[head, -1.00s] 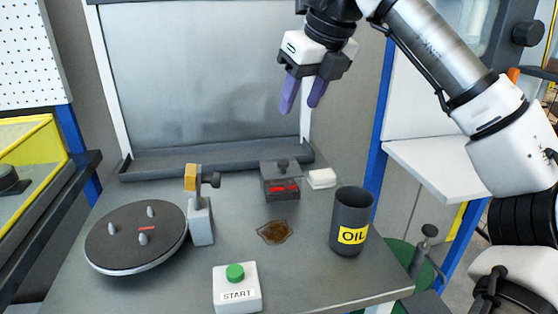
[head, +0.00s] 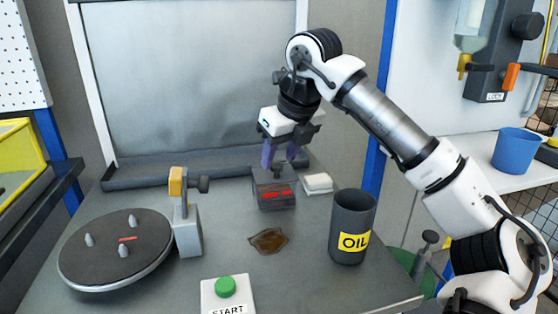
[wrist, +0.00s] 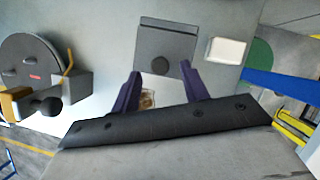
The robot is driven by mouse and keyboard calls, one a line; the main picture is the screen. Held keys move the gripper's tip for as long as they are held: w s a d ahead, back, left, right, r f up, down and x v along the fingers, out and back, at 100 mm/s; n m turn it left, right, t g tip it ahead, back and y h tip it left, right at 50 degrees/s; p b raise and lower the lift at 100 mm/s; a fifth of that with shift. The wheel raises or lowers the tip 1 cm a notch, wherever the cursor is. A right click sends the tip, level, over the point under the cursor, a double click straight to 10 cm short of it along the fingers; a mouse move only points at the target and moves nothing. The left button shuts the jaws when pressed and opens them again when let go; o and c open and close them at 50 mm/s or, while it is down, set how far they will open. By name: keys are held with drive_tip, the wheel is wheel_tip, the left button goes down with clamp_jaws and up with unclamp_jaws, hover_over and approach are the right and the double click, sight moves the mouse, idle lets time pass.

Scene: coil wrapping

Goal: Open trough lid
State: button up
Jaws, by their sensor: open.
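The trough (head: 273,195) is a small dark box with a red mark on its front, on the grey table. It also shows from above in the wrist view (wrist: 170,36). Its lid is closed and carries a dark round knob (wrist: 160,65). My gripper (head: 280,163) is open, its two purple fingers pointing down over the trough. In the wrist view the knob lies between the fingertips, one to each side. I cannot tell whether they touch it.
A white block (head: 318,184) lies close on the trough's right. A black oil cup (head: 352,220) stands front right. A brown stain (head: 268,241) lies in front. A clamp stand (head: 187,225), a dark turntable (head: 112,255) and a green start button (head: 225,287) are to the left and front.

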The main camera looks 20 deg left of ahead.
drive_tip(key=shift+x, duration=0.85)
drive_tip(key=shift+c, duration=0.4)
clamp_jaws()
